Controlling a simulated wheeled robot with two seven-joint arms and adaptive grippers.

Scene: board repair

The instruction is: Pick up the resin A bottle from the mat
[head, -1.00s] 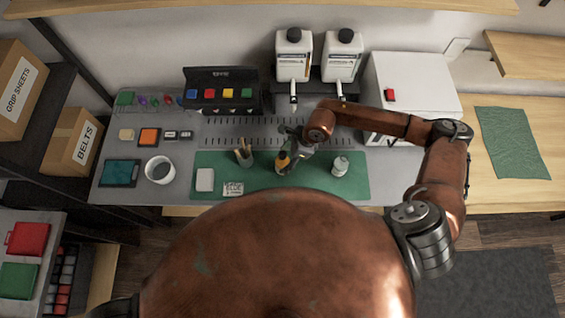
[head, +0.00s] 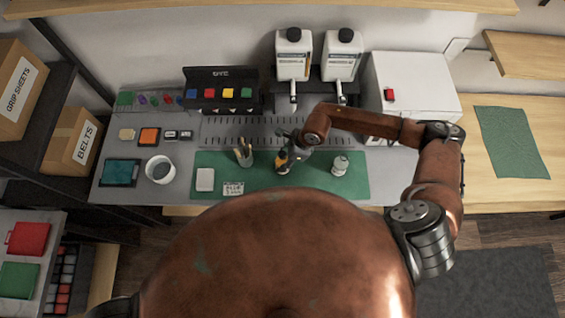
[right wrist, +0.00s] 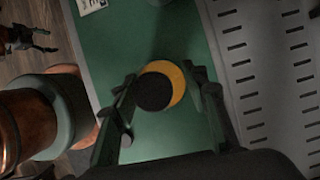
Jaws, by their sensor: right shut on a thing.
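A yellow bottle with a black cap (head: 282,161) is at the middle of the green mat (head: 315,183). Its label cannot be read. In the right wrist view the bottle (right wrist: 178,84) is seen from above, between the two fingers. My right gripper (head: 289,153) is shut on it, and its fingers show on both sides in the right wrist view (right wrist: 163,95). Whether the bottle touches the mat is hard to tell. A white bottle (head: 340,165) stands upright on the mat to the right, apart from the gripper. My left gripper is out of view.
A cup of tools (head: 244,156) stands just left of the gripper. A pale block (head: 205,179) and a small card (head: 233,188) lie on the mat's left. Two big white dispenser bottles (head: 294,55) stand behind, beside a white box (head: 413,85).

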